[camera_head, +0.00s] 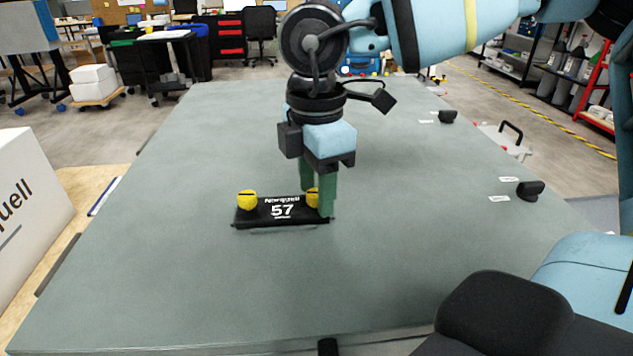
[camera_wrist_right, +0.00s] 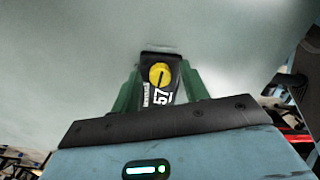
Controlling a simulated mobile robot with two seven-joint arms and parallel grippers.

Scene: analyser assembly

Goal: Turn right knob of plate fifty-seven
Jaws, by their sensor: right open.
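A black plate marked 57 (camera_head: 282,212) lies on the grey-green table with a yellow knob at each end. The left knob (camera_head: 247,200) is clear of the gripper in the head view. The right knob (camera_head: 312,196) is partly covered by a green finger. My right gripper (camera_head: 320,206) points down over the plate's right end, open. In the right wrist view, one yellow knob (camera_wrist_right: 160,75) with a dark slot shows between the two green fingers, with gaps on both sides; the other knob is hidden. My left gripper is not in view.
The table (camera_head: 200,270) is clear around the plate. Two small black objects (camera_head: 530,190) (camera_head: 447,116) lie near its right edge beside white labels. A white box (camera_head: 30,210) stands at the left.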

